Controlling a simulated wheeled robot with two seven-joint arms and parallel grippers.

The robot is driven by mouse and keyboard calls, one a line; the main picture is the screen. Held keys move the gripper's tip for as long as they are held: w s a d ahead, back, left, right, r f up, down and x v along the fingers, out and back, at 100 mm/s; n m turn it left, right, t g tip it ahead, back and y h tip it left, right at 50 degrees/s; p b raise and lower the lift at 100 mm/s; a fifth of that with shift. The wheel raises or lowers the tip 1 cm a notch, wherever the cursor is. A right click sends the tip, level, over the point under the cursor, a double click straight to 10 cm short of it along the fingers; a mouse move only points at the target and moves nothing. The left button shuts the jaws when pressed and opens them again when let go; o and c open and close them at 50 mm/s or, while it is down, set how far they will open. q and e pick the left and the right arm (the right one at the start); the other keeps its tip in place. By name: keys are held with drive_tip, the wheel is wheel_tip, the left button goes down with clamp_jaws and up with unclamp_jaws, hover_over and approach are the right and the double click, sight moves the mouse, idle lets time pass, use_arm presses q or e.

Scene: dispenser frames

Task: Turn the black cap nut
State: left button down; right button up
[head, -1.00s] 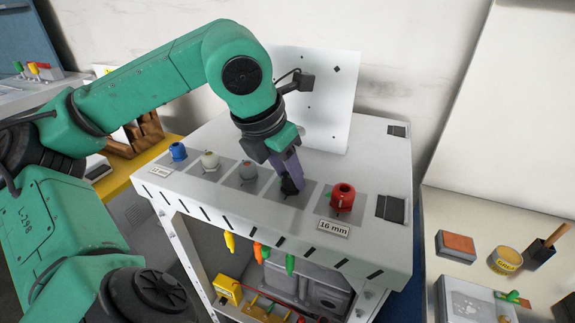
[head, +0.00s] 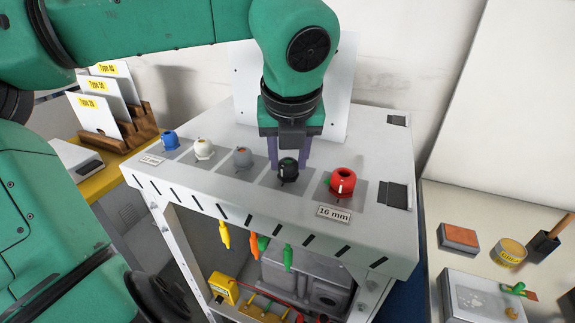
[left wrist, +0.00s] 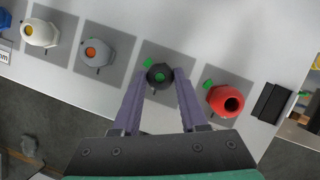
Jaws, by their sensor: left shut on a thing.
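The black cap nut (head: 288,168) sits on a dark square of the white bench top, between the grey and red nuts. In the left wrist view the black cap nut (left wrist: 160,76) is round, with a green centre and a green mark at its upper left. My left gripper (head: 288,165) points down over it from behind. In the left wrist view the purple fingers of my left gripper (left wrist: 161,78) lie on both sides of the nut, shut on it. My right gripper is not in view.
The red nut (head: 342,181) stands close on the right, and the grey nut (head: 243,157) on the left. Farther left are a white nut (head: 204,149) and a blue nut (head: 170,140). A white upright panel (head: 343,90) rises behind my gripper.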

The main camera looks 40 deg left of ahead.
use_arm(q)
drive_tip(key=shift+n, duration=0.4)
drive_tip(key=shift+c, duration=2.2)
unclamp_jaws()
drive_tip(key=shift+r, duration=0.1)
drive_tip(key=v, duration=1.4)
drive_tip(key=shift+w+d+r, duration=0.15)
drive_tip(key=shift+d+r, duration=0.05)
